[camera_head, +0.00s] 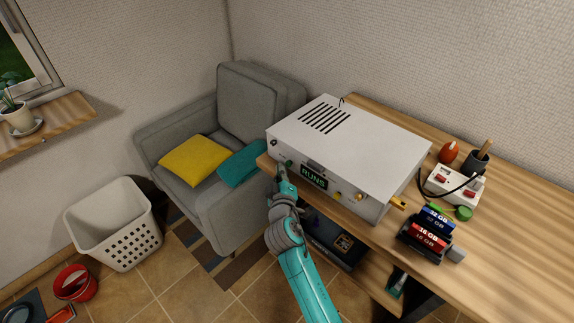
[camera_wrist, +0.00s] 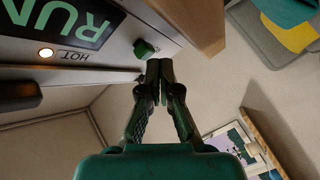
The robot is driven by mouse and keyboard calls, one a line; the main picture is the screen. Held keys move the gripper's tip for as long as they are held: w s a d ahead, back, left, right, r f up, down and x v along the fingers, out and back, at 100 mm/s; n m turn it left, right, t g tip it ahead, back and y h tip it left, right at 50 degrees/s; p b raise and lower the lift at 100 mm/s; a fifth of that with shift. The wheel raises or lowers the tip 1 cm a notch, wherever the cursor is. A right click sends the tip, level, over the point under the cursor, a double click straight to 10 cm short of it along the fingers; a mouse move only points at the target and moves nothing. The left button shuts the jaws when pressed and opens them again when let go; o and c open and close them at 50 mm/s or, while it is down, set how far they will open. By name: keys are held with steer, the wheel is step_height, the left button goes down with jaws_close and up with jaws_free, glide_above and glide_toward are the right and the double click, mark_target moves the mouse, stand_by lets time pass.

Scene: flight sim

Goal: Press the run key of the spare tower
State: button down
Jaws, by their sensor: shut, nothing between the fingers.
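The tower is a white case (camera_head: 350,145) lying flat on the wooden desk, with slots in its top. Its front has a dark display (camera_head: 314,176) with green letters reading RUNS. A green key (camera_wrist: 144,48) sticks out of the front panel. My gripper (camera_wrist: 160,64) is shut and empty, its tips right by the green key; I cannot tell whether they touch it. My gripper (camera_head: 282,172) is at the left end of the case front in the head view.
A memory-module holder (camera_head: 428,235), a white power strip (camera_head: 455,187), a red-orange object (camera_head: 448,152) and a pen cup (camera_head: 476,160) stand right of the case. A grey armchair (camera_head: 245,100) is behind left. A white basket (camera_head: 113,222) and red bucket (camera_head: 75,283) are on the floor.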

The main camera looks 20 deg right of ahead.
steer(key=shift+w+d, duration=0.25)
steer(key=shift+d, duration=0.15)
stand_by(0.7)
stand_by(0.3)
steer(key=shift+s+a, duration=0.5)
steer(key=shift+a, duration=0.25)
steer(key=shift+a, duration=0.1)
steer(key=shift+s+a, duration=0.4)
steer(key=shift+a, duration=0.3)
steer(key=shift+s+a, duration=0.45)
steer(key=shift+a, duration=0.2)
steer(key=shift+s+a, duration=0.4)
steer(key=shift+a, duration=0.3)
